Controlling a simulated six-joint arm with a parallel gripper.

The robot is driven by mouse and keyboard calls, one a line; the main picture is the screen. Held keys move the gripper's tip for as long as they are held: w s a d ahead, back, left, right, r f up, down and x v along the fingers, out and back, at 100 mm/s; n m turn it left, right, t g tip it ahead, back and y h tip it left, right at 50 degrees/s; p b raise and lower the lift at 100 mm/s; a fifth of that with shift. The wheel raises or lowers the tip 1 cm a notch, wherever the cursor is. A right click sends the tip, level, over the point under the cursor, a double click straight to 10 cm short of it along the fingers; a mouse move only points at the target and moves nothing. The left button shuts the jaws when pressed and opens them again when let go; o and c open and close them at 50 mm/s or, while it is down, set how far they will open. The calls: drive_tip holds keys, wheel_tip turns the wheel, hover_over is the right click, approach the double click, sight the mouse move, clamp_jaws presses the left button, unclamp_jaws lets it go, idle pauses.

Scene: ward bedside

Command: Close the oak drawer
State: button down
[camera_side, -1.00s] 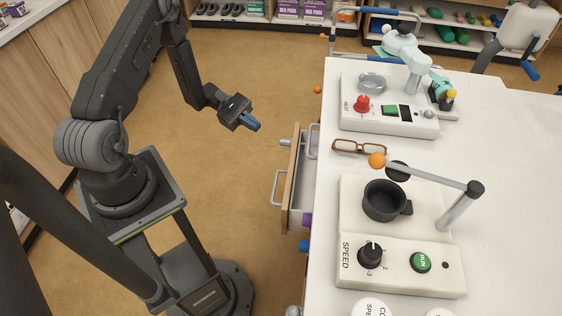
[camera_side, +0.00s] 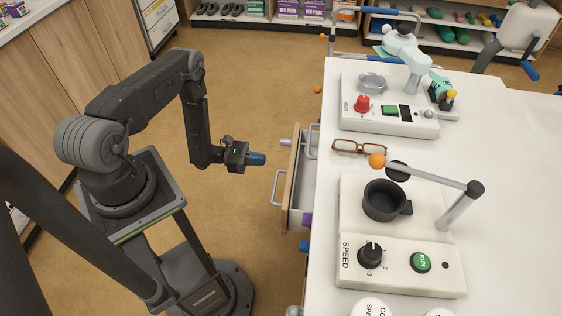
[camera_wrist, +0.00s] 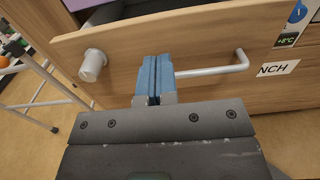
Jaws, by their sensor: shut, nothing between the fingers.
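The oak drawer (camera_side: 287,190) stands partly open, pulled out to the left from under the white worktop in the side view. Its wood front also shows in the wrist view (camera_wrist: 122,57), with a silver bar handle (camera_wrist: 225,68) and a round knob (camera_wrist: 93,66) at its left. In the side view my gripper (camera_side: 262,158) is shut and empty, left of the drawer front and apart from it. In the wrist view its blue fingers (camera_wrist: 154,80) are pressed together and point at the drawer front, just left of the handle. Something purple lies in the drawer (camera_wrist: 85,3).
The white worktop (camera_side: 500,210) holds a pot device with a green RUN button (camera_side: 421,262), glasses (camera_side: 358,147) and a heater unit (camera_side: 390,118). A metal walker frame (camera_wrist: 35,80) stands left in the wrist view. The floor left of the drawer is clear.

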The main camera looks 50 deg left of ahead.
sight(296, 159)
drive_tip(key=x, duration=0.7)
drive_tip(key=shift+w+d, duration=0.15)
drive_tip(key=x, duration=0.6)
drive_tip(key=shift+w+d, duration=0.2)
drive_tip(key=shift+s+a+f, duration=0.85)
drive_tip(key=shift+s+a, duration=2.7)
drive_tip(key=shift+a, duration=2.35)
drive_tip(key=x, duration=1.3)
drive_tip(key=shift+w+d, duration=0.15)
